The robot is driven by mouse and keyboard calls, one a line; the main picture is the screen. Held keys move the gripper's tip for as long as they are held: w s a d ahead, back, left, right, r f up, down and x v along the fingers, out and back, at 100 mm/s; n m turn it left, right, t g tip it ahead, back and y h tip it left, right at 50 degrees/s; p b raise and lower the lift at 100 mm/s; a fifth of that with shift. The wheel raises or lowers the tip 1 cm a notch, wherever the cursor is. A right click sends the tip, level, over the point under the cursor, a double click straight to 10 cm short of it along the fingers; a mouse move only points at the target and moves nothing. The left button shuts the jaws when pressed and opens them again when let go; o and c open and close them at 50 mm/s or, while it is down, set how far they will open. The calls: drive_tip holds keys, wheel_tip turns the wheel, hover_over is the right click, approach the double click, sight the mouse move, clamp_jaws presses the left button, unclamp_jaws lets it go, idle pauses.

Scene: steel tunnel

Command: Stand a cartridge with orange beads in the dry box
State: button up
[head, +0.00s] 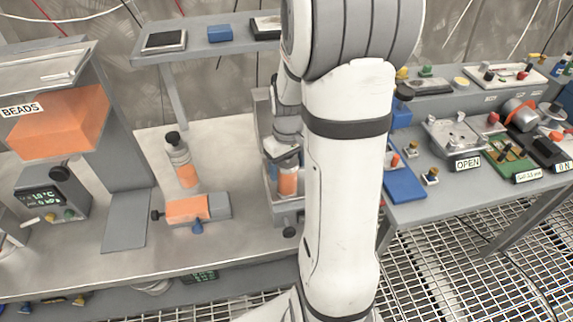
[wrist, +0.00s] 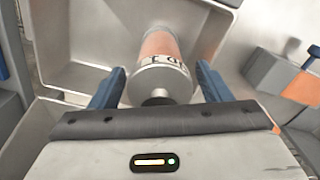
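A cartridge with an orange body and grey cap stands inside a grey open-fronted metal box (head: 287,219), seemingly the dry box; the cartridge shows in the head view (head: 288,182) and, cap nearest, in the wrist view (wrist: 163,70). My gripper (wrist: 158,82) is around its cap end, one blue finger on each side, with narrow gaps; it looks open. In the head view my arm hides part of the box and gripper. Another orange-banded cartridge (head: 182,160) stands upright on the bench to the left.
An orange-and-grey device (head: 197,208) with a blue knob lies on the bench left of the box. A hopper labelled BEADS (head: 60,120) stands far left. A shelf (head: 205,47) is behind. The right table (head: 465,190) is crowded with switches and instruments.

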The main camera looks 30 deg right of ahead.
drive_tip(key=shift+o, duration=0.4)
drive_tip(key=shift+r, duration=0.5)
wheel_tip(320, 180, up, 11)
drive_tip(key=shift+r, duration=0.1)
drive_tip(key=shift+s+a+r, duration=0.15)
drive_tip(key=shift+s+a, duration=0.05)
drive_tip(key=shift+a, duration=0.1)
drive_tip(key=s+a+m+t, duration=0.1)
drive_tip(key=s+a+t, duration=0.1)
drive_tip(key=s+a, duration=1)
drive_tip(key=shift+r+t, duration=0.35)
drive_tip(key=shift+t, duration=0.05)
drive_tip(key=shift+c, duration=0.2)
